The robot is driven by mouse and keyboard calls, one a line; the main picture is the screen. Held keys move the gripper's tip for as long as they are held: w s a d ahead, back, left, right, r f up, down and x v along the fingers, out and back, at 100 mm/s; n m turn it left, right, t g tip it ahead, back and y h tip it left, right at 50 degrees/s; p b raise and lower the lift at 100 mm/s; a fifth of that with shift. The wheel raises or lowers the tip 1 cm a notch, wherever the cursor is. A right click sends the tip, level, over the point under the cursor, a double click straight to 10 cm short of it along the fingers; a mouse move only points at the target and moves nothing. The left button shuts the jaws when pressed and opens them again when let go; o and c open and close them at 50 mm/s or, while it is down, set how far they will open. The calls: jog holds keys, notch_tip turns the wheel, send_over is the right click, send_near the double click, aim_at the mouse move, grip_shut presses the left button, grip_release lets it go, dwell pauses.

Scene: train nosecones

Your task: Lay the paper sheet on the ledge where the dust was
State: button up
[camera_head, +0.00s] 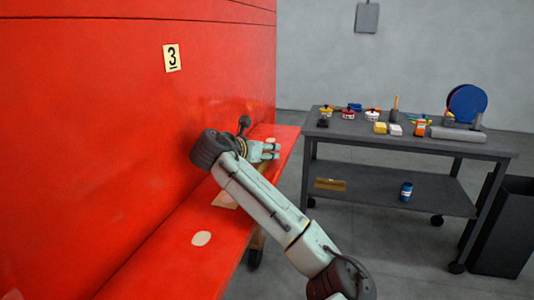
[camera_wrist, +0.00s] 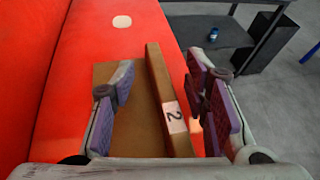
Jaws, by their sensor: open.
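My gripper (camera_wrist: 160,82) is open, its purple-padded fingers spread on either side of tan pieces on the red ledge (camera_wrist: 95,40). A flat tan piece, which looks like the paper sheet (camera_wrist: 140,125), shows between the fingers in the wrist view. A long narrow tan piece with a white label "2" (camera_wrist: 174,117) runs beside it, nearer the right finger. I cannot tell whether the two are joined. In the head view a tan patch (camera_head: 224,200) shows on the ledge, partly hidden by my arm. My gripper (camera_head: 275,151) is over the ledge there. No dust is distinguishable.
Pale round spots mark the ledge, one in front (camera_head: 201,238) and one farther back (camera_head: 270,140). A red wall with a "3" tag (camera_head: 172,58) rises at left. A grey cart (camera_head: 420,148) with several items stands at right, beside a dark bin (camera_head: 505,225).

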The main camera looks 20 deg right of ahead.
jog(key=b+v, duration=0.2)
jog(key=v, duration=0.7)
jog(key=shift+s+a+r+b, duration=0.1)
jog(key=shift+s+a+b, duration=0.1)
jog(key=shift+b, duration=0.1)
jog(key=shift+s+a+r, duration=0.1)
jog(key=shift+s+a, duration=0.1)
jog(key=shift+a, duration=0.05)
